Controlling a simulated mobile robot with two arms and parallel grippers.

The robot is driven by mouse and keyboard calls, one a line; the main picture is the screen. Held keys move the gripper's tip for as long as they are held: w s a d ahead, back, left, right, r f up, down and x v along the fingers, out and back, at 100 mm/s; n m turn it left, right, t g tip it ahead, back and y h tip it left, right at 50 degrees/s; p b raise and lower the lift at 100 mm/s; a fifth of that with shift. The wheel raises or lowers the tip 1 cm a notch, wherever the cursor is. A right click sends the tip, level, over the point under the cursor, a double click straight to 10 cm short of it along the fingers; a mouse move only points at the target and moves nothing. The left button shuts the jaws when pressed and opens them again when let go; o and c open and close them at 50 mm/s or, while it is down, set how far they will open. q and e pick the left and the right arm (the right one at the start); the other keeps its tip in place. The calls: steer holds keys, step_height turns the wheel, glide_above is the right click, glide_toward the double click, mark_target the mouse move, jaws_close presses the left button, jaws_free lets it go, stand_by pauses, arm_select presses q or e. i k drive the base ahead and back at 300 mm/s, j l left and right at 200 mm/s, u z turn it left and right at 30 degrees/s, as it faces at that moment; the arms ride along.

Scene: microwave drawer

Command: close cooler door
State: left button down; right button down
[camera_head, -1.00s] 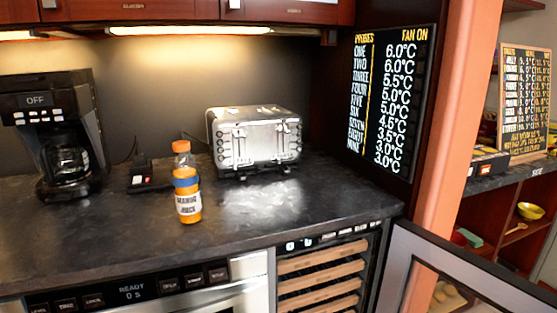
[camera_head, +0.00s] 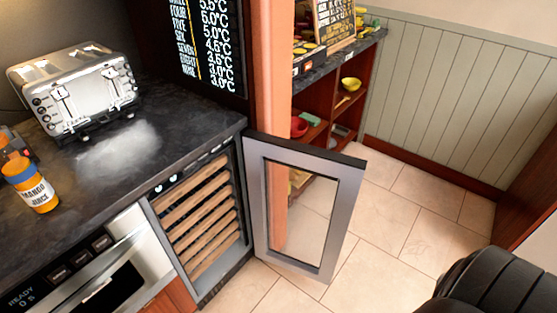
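The cooler (camera_head: 200,225) is built in under the dark counter, with several wooden racks inside. Its door (camera_head: 341,215), a grey metal frame around a glass pane, stands wide open, swung out to the right over the tiled floor. The hinge side is at the cooler's right edge. A black rounded shape at the bottom right looks like a part of my own body. Neither of my grippers shows in this view.
A silver toaster (camera_head: 80,88) and an orange juice bottle (camera_head: 31,186) stand on the counter (camera_head: 120,165). A drawer appliance (camera_head: 95,277) is left of the cooler. Open shelves (camera_head: 330,115) stand behind the door. Tiled floor (camera_head: 400,225) right of the door is clear.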

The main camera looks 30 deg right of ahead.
mark_target(350, 171)
steer(key=k+u, duration=0.25)
steer(key=k+j+u, duration=0.15)
steer(key=k+u, duration=0.15)
steer(key=l+u, duration=0.75)
steer(key=k+l+u, duration=0.15)
steer(key=l+u, duration=0.2)
steer(key=l, duration=0.15)
steer(key=k+l, duration=0.1)
steer(key=l, duration=0.35)
steer(key=k+l, duration=0.1)
steer(key=l, duration=0.35)
steer(key=k+l, duration=0.1)
steer(key=l, duration=0.35)
steer(key=k+l, duration=0.1)
steer(key=l, duration=0.35)
steer(key=k+l, duration=0.1)
steer(key=l, duration=0.35)
steer(key=k+l, duration=0.1)
steer(key=l, duration=0.4)
steer(key=k+l, duration=0.1)
steer(key=l, duration=0.35)
